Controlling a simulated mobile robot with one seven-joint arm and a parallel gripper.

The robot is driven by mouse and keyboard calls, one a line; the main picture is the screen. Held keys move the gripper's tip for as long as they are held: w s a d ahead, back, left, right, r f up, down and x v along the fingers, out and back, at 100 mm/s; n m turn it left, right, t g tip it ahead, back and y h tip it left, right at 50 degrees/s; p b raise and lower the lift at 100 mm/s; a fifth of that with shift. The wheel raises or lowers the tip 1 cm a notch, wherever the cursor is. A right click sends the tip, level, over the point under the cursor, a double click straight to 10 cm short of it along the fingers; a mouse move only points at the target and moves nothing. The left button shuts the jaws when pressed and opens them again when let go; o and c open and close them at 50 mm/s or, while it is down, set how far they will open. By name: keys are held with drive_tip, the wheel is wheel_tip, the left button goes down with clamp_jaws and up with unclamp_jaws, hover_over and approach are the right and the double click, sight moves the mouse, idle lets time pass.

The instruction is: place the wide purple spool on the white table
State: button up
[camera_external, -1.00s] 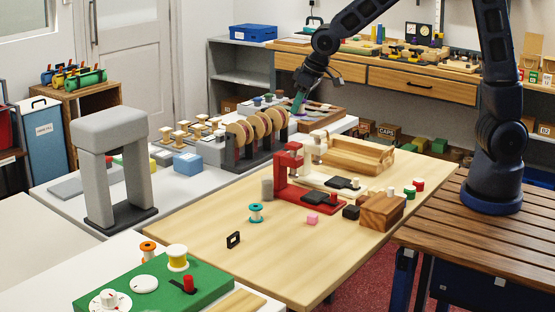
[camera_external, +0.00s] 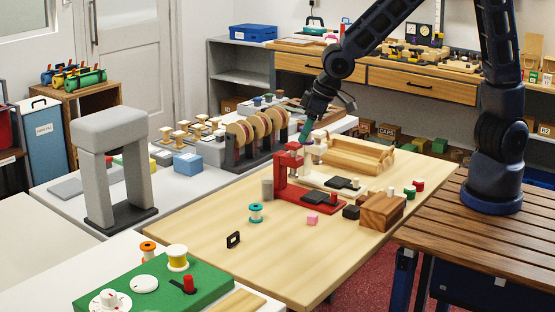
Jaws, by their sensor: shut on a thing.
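My gripper (camera_external: 305,132) is above the far part of the light wooden table, just behind the red press-like stand (camera_external: 286,168). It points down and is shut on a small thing. Green shows at the fingertips with a thin hint of purple below, in keeping with the purple spool, but its shape is too small to tell. The white table (camera_external: 62,205) runs behind the wooden table, left of my gripper. It carries a grey arch, a blue box and a rack of large discs.
A wooden tray (camera_external: 358,155) is right of my gripper. A green board (camera_external: 205,288) with spools lies front left.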

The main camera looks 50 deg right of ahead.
sight(299, 214)
wheel_tip(299, 214, down, 21)
drive_tip(key=shift+f, duration=0.2)
idle(0.7)
drive_tip(key=shift+f, duration=0.15)
drive_tip(key=o, duration=0.7)
drive_tip(key=shift+o, duration=0.2)
drive_tip(key=v, duration=1.2)
drive_tip(key=shift+r, duration=0.2)
